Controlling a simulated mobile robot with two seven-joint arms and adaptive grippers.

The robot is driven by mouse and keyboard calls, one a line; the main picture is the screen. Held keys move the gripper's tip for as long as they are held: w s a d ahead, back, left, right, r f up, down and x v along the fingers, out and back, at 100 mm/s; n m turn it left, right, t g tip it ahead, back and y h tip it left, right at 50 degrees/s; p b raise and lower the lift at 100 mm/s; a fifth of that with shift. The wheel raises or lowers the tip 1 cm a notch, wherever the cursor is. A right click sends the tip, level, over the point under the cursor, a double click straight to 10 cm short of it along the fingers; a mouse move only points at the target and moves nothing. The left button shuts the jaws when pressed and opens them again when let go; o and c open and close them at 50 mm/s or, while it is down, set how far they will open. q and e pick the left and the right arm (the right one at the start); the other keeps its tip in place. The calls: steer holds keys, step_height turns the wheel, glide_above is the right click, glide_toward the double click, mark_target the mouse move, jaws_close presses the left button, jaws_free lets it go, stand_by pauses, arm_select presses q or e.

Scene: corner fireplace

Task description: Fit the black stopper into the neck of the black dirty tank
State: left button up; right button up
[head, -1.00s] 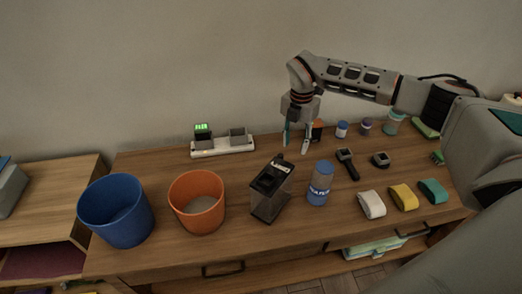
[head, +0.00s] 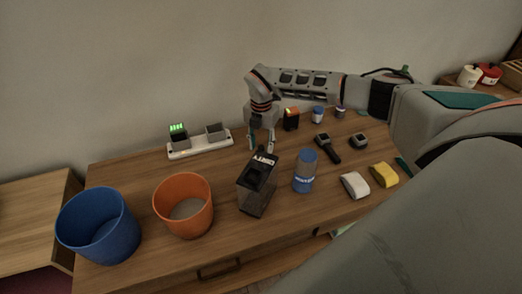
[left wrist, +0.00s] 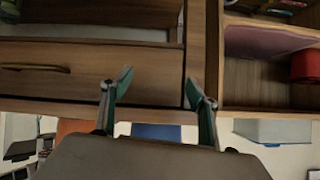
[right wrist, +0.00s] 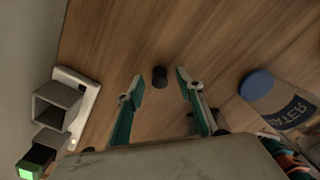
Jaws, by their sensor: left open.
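The black dirty tank (head: 256,188) stands upright on the wooden desk in the head view, with a black top and a dark see-through body. A small black cylinder, which looks like the black stopper (right wrist: 159,76), stands on the desk in the right wrist view. My right gripper (right wrist: 159,82) is open, with its fingertips apart on either side of the stopper. In the head view, my right gripper (head: 262,149) points down just behind the tank, and the stopper is hidden. My left gripper (left wrist: 159,88) is open and empty in front of the desk's drawers.
A blue-capped bottle (head: 304,172) stands right of the tank. An orange bin (head: 183,205) and a blue bin (head: 97,226) stand to its left. A charger (head: 200,146) is at the back left. A handheld tool (head: 327,147) and several small blocks lie to the right.

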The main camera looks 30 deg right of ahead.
steer(key=shift+f, duration=0.25)
steer(key=c, duration=0.9)
steer(key=shift+r, duration=0.1)
